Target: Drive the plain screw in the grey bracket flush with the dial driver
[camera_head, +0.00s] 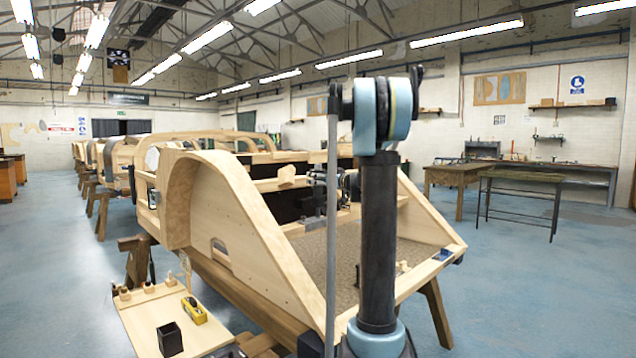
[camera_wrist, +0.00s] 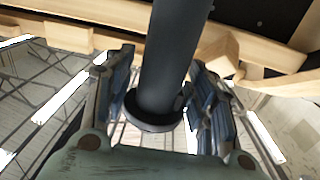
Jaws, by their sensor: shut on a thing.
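In the wrist view my gripper (camera_wrist: 163,105) is shut on a dark grey cylinder with a wide black collar (camera_wrist: 172,50), which looks like the dial driver. One finger is on each side of it near the collar. The cylinder's far end runs out of the top of the picture, close to wooden rails. In the head view my gripper is largely hidden behind my own arm, among dark parts inside the wooden frame. I cannot make out the plain screw, the grey bracket or the driver's tip in either view.
The wooden bodyframe (camera_head: 262,235) stands on trestles around the work area. A side board (camera_head: 140,312) at lower left holds a yellow tool (camera_head: 194,310), a black open box (camera_head: 170,339) and small wooden pieces. Benches (camera_head: 458,173) stand at right.

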